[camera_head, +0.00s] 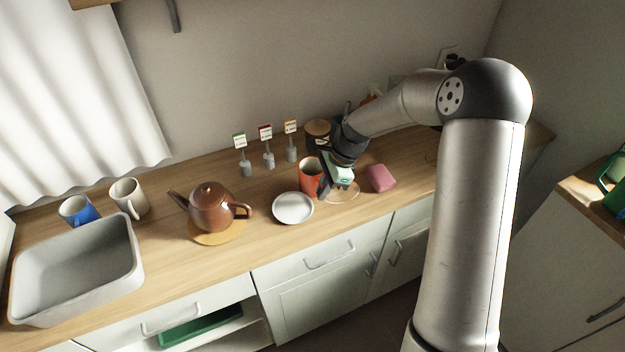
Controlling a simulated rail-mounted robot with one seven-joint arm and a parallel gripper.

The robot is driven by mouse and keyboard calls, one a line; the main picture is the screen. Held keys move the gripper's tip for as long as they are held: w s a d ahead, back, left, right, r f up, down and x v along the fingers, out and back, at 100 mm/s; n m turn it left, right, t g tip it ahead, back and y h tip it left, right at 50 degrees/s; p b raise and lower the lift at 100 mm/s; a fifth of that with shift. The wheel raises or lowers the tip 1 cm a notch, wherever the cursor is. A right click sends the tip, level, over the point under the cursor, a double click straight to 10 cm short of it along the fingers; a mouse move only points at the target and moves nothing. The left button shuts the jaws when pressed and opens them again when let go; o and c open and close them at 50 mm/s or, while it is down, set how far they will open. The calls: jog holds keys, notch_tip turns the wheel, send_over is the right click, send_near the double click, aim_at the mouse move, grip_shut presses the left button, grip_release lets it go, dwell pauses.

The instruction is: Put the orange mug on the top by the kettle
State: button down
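The orange mug (308,176) stands upright on the wooden counter top (262,245), behind and right of the white plate. The brown kettle (208,207), shaped like a teapot, sits on a round yellow-brown mat to the left. My gripper (339,188) points down at the right side of the orange mug, very close to it and over a pale round coaster (343,196). My gripper covers part of the mug's right side. I cannot tell whether its fingers touch the mug or are open or shut.
A white plate (293,208) lies between kettle and mug. A pink block (381,178) lies right of my gripper. A white mug (128,198), blue mug (75,211) and grey basin (128,262) are left.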

jog(key=shift+r, duration=0.2)
jog(key=shift+r, duration=0.65)
jog(key=s+d+r+b, duration=0.2)
jog(key=s+r+b, duration=0.2)
jog(key=s+r, duration=0.7)
jog(key=shift+s+d+r, duration=0.2)
jog(key=shift+s+d, duration=0.1)
jog(key=shift+s, duration=1)
jog(key=shift+s, duration=0.1)
